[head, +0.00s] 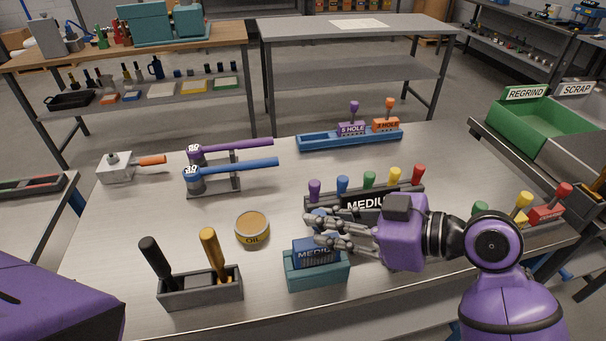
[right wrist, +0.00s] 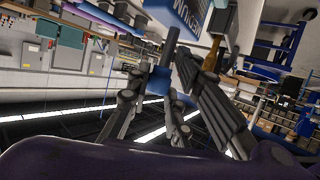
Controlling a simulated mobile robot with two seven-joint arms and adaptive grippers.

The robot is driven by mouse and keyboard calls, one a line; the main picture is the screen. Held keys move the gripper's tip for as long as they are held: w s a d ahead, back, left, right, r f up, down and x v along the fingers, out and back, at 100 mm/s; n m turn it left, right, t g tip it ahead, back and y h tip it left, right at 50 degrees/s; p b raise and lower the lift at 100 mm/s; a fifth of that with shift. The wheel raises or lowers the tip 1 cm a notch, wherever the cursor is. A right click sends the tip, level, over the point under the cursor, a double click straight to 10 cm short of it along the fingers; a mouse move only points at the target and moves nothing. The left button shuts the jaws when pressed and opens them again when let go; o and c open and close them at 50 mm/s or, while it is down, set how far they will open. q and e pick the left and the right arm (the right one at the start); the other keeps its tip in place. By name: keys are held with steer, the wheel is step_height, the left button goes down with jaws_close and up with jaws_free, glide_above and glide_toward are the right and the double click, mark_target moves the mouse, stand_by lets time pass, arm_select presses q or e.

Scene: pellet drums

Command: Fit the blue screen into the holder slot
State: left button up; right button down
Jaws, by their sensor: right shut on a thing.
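The blue screen (head: 316,254), with a white label that reads in part "MEDIU", stands upright at the teal holder (head: 318,277) near the table's front edge. Its lower edge is at the holder's top opening; how deep it sits I cannot tell. My right gripper (head: 322,229) is shut on the screen's upper part, just above the holder, and its fingers hide some of it. In the right wrist view a blue part (right wrist: 159,80) shows between the fingers, with a labelled panel (right wrist: 190,12) beyond. My left gripper is out of view.
A black rack labelled "MEDIU" (head: 345,203) with several coloured handles stands behind my right gripper. An oil tin (head: 252,228) and a grey box with two handled tools (head: 203,292) are left of the holder. Purple and blue levers (head: 235,170) lie farther back.

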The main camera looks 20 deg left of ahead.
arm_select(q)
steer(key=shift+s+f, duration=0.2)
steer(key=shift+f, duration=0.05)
arm_select(e)
steer(key=shift+f, duration=0.3)
steer(key=c, duration=1.5)
jaws_free()
steer(key=shift+d, duration=0.25)
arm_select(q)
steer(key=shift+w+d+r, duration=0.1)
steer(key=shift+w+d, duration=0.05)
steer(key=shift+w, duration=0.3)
arm_select(e)
steer(key=v, duration=1.1)
steer(key=shift+s+d+r, duration=0.15)
steer(key=shift+d+r, duration=0.05)
steer(key=shift+d, duration=0.05)
